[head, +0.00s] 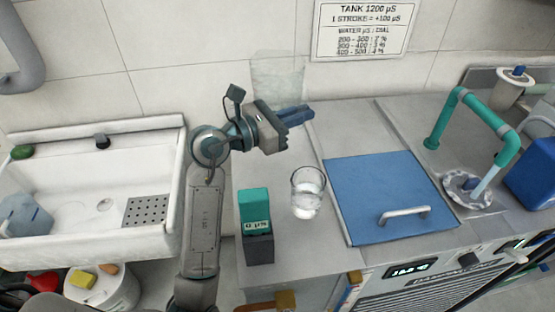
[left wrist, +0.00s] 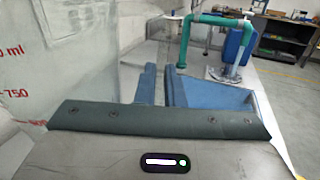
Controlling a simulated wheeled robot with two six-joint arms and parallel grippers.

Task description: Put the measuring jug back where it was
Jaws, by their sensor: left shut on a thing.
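The measuring jug (head: 277,75) is clear and hard to see in the head view, in front of the tiled wall. In the left wrist view its side with red ml marks (left wrist: 60,65) fills the left. My left gripper (head: 298,116) is shut on the jug, with its blue fingers (left wrist: 161,85) around a clear upright part that looks like the handle. The jug looks upright, and its lower part is hidden behind the gripper. I cannot tell whether its base touches anything. My right gripper is not in view.
A glass of water (head: 307,195) and a teal-and-grey meter (head: 255,222) stand on the counter. Right of them is a blue lid (head: 380,185) with a handle, then a teal pipe (head: 478,112) running water. A white sink (head: 75,170) is at left. Grey counter behind the lid is clear.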

